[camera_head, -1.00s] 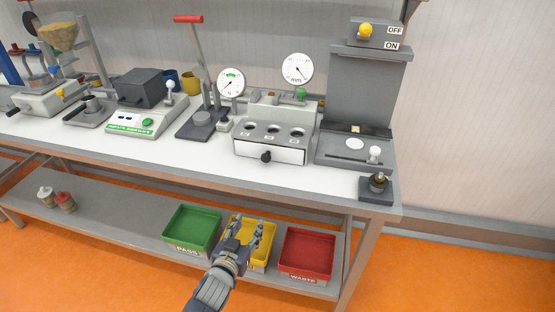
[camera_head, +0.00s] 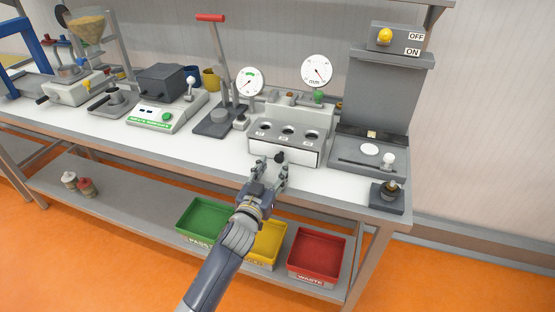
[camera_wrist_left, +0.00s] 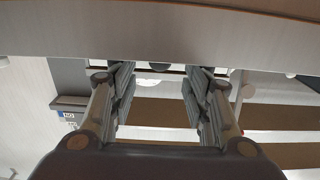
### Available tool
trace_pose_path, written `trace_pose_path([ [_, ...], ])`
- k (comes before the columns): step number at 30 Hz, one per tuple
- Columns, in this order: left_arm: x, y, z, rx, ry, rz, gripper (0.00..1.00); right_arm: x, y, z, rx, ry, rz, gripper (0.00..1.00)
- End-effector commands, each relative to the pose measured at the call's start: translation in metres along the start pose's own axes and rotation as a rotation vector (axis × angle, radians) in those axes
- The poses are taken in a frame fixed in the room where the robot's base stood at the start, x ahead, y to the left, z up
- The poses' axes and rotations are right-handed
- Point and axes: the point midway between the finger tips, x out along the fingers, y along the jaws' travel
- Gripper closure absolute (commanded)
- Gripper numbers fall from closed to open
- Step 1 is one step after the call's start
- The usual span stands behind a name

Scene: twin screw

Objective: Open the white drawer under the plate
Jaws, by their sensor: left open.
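The white drawer (camera_head: 300,157) sits shut, with its front flush, under the grey plate with three holes (camera_head: 288,132). Its dark round knob (camera_head: 280,157) sticks out at the middle of the front. My left gripper (camera_head: 271,170) is open and empty, with its fingers pointing toward the drawer front, just short of the knob and slightly to its left. In the left wrist view the open fingers (camera_wrist_left: 158,95) show with a gap between them, and a dark round shape that may be the knob lies between and beyond them. My right gripper is not in view.
The bench's front edge (camera_head: 200,167) runs below the drawer. A dial gauge (camera_head: 316,69) stands behind the plate. A grey machine (camera_head: 378,95) stands to the right, and a red-handled press (camera_head: 222,60) to the left. Green, yellow and red bins (camera_head: 318,250) lie on the lower shelf.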

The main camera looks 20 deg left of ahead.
Motion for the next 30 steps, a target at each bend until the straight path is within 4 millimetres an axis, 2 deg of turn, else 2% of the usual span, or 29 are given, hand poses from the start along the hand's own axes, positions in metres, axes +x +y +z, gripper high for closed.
trace_pose_path([
  [3,0.019,0.0,-0.001,0.0,0.0,-0.001,0.56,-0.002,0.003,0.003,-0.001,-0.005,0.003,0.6],
  [9,0.037,0.0,0.0,-0.001,-0.001,0.0,0.56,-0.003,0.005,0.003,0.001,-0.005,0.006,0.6],
  [21,0.043,0.0,0.001,0.0,-0.001,0.0,0.56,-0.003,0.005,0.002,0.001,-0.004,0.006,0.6],
  [23,0.043,0.0,0.001,0.0,-0.001,0.0,0.67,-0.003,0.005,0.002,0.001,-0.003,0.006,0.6],
  [27,0.043,0.0,0.001,0.0,-0.001,0.0,0.99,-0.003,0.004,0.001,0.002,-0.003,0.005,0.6],
  [30,0.043,0.0,0.001,0.0,-0.001,0.0,1.0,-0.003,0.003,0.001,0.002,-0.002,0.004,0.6],
])
